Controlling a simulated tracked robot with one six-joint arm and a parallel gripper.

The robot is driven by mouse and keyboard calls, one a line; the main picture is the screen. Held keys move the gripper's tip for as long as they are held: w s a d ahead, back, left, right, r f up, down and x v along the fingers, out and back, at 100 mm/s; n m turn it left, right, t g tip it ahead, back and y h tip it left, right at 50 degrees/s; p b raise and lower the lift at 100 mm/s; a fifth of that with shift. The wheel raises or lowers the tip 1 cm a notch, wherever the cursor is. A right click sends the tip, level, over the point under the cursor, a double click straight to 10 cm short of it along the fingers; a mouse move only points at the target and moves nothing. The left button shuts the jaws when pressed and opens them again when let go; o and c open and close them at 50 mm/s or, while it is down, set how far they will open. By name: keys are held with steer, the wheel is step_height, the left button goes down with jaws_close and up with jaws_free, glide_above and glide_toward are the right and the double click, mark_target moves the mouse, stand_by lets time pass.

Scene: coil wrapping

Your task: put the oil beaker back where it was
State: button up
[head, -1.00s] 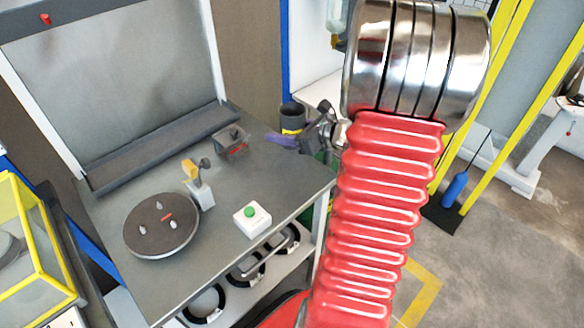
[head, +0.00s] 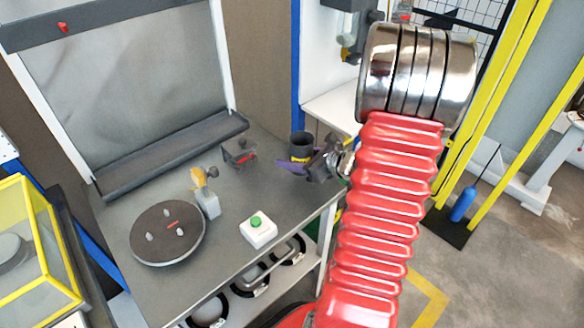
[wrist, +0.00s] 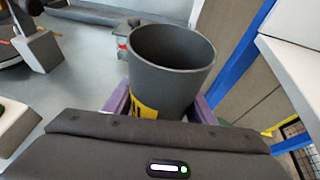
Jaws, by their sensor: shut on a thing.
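The oil beaker (head: 301,144) is a dark grey cup with a yellow label, near the back right corner of the grey workbench (head: 225,235). In the wrist view the beaker (wrist: 165,75) stands upright between the purple fingers, with its open mouth toward the camera. My gripper (head: 289,166) is shut on the beaker and reaches in from the right. In the wrist view the fingers of my gripper (wrist: 162,106) press its two sides. The beaker's base is hidden, so I cannot tell whether it touches the bench.
On the bench are a round dark turntable (head: 167,233) with pegs, a grey block with a yellow part (head: 206,200), a white box with a green button (head: 258,231) and a small dark device (head: 239,155). Black coils (head: 250,282) hang below. A blue post (head: 297,60) rises behind.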

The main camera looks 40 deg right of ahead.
steer(key=shift+f, duration=2)
steer(key=o, duration=1.2)
steer(key=shift+f, duration=0.15)
steer(key=shift+o, duration=0.2)
steer(key=shift+s+d+r, duration=0.15)
steer(key=shift+s+r, duration=0.25)
steer(key=shift+s, duration=0.2)
steer(key=v, duration=1)
steer(key=shift+s+r, duration=0.15)
steer(key=shift+s, duration=0.2)
steer(key=shift+s, duration=0.1)
